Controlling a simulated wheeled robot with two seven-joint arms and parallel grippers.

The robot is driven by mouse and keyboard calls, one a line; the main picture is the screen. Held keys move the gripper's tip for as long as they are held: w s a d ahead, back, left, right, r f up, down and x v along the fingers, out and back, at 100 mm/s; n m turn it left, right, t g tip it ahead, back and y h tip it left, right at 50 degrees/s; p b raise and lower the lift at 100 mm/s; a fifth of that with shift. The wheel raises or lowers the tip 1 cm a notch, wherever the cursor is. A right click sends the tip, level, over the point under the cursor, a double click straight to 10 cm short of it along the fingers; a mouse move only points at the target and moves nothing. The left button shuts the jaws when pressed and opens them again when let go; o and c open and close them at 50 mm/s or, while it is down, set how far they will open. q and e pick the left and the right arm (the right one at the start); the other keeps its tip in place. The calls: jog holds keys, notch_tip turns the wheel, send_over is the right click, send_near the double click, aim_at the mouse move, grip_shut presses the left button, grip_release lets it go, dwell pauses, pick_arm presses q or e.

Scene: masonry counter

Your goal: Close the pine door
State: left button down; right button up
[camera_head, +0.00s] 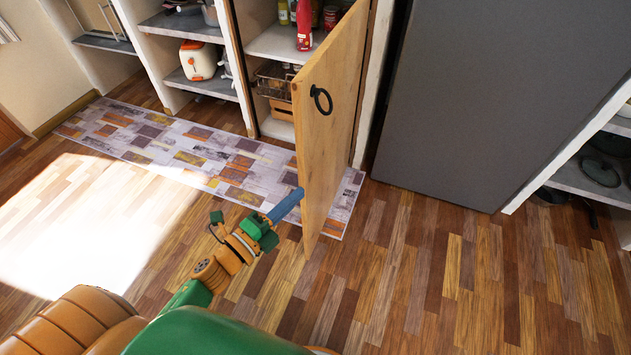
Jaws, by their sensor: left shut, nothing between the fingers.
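The pine door (328,128) stands open, swung out from the cabinet on the right side of its opening. A black ring handle (321,99) hangs on its outward face near the top free edge. My left gripper (290,203) is low beside the lower part of the door, with its blue fingers shut and empty. Its tip meets the door's free edge in the picture; I cannot tell whether it touches. My right gripper is not in view.
The open cabinet (272,42) holds bottles, a red container (304,25) and a wire basket (273,80). A patchwork rug (200,155) lies along the cabinets. A large grey panel (490,90) stands to the right. The wooden floor (430,280) in front is clear.

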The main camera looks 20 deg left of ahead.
aim_at(304, 167)
pick_arm(q)
jog(key=w, duration=0.6)
jog(key=w+a, duration=0.1)
jog(key=w, duration=0.2)
jog(key=shift+r, duration=0.1)
jog(key=shift+s+b, duration=0.1)
jog(key=shift+b, duration=0.2)
